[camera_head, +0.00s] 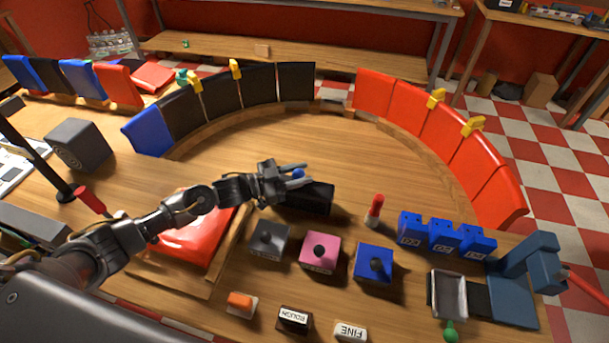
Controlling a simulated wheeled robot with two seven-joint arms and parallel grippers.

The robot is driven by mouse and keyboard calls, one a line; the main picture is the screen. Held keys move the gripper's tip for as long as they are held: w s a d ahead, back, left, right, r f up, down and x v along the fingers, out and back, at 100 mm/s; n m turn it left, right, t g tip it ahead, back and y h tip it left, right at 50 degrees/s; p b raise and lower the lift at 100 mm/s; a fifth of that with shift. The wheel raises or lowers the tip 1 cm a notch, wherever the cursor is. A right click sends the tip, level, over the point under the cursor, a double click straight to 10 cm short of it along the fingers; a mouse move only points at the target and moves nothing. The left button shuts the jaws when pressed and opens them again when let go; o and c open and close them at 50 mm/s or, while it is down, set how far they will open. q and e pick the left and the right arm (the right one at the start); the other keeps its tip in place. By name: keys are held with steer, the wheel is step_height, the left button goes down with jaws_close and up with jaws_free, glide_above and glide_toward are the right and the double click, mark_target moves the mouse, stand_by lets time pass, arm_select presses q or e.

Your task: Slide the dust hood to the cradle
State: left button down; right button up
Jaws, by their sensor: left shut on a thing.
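My left gripper (293,178) comes in from the left and reaches the middle of the table. It is shut on the blue knob (298,173) of a black box-like thing (312,198), which looks to be the dust hood. The hood rests on or very close to the wooden table; the fingers hide part of its top. A wooden frame (238,238) with a glossy red panel (190,245) lies under my left forearm and may be the cradle, but I cannot tell for sure. My right gripper does not show.
Black panels (260,83) and red panels (450,130) stand in an arc behind. In front are grey (270,238), pink (320,251) and blue (374,263) knobbed blocks. A red marker (374,210) and blue bins (443,236) stand to the right. The table inside the arc is clear.

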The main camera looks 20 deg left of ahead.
arm_select(q)
steer(key=c, duration=1.2)
jaws_free()
steer(key=shift+d, duration=0.4)
steer(key=shift+o, duration=0.8)
steer(key=shift+a, duration=0.15)
steer(key=shift+r+b, duration=0.45)
steer(key=shift+r, duration=0.15)
steer(key=shift+r+b, duration=0.5)
steer(key=shift+r, duration=0.2)
steer(key=s+d+r+b, duration=0.2)
steer(key=s+d+r, duration=0.1)
steer(key=s+r, duration=0.7)
steer(key=shift+s+d+r, duration=0.25)
steer(key=shift+s+d, duration=0.1)
steer(key=shift+s, duration=1.45)
